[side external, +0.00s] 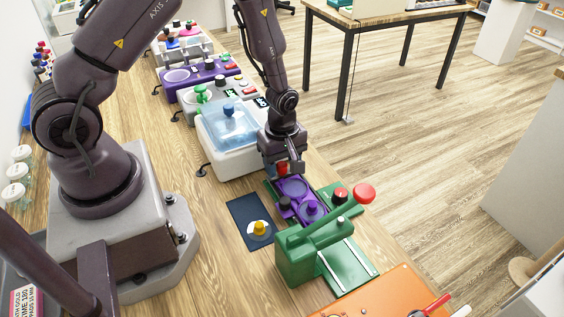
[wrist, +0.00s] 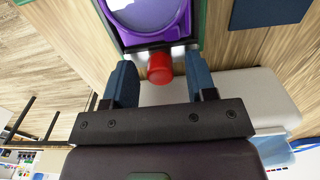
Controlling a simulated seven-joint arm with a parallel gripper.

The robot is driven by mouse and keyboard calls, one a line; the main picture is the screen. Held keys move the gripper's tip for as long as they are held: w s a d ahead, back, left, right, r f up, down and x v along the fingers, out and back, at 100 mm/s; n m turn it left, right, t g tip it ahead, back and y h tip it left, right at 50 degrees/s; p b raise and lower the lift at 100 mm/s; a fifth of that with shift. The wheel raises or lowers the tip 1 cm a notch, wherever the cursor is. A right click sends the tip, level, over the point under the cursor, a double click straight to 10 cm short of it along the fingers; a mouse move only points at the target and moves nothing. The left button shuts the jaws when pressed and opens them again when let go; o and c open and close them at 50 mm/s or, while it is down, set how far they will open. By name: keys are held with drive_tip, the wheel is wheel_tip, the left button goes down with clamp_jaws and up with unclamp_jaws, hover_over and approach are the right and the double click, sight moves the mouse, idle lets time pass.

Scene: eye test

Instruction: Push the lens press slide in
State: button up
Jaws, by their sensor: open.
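The green lens press (side external: 300,258) stands at the front of the bench, with a red-balled lever (side external: 364,194). Its purple slide (side external: 292,187) sits in a green track, sticking out on the press's far side towards my gripper (side external: 287,170). In the wrist view the slide (wrist: 150,38) is at the top, with a round, pale-purple recess. A red knob (wrist: 160,68) at the slide's end lies between the two blue fingertips of my gripper (wrist: 160,77). The fingers are open, with gaps on both sides of the knob. In the side view my gripper partly hides the knob.
A white machine with a clear blue lid (side external: 228,125) stands just behind my gripper. A dark mat (side external: 240,212) with a yellow knobbed piece (side external: 259,229) lies left of the slide. An orange board (side external: 385,298) is at the front.

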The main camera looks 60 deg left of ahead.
sight(302, 197)
clamp_jaws()
drive_tip(key=d, duration=0.9)
drive_tip(key=shift+d, duration=0.1)
drive_tip(key=shift+c, duration=1.3)
unclamp_jaws()
drive_tip(key=shift+o, duration=1.3)
wheel_tip(302, 197, up, 13)
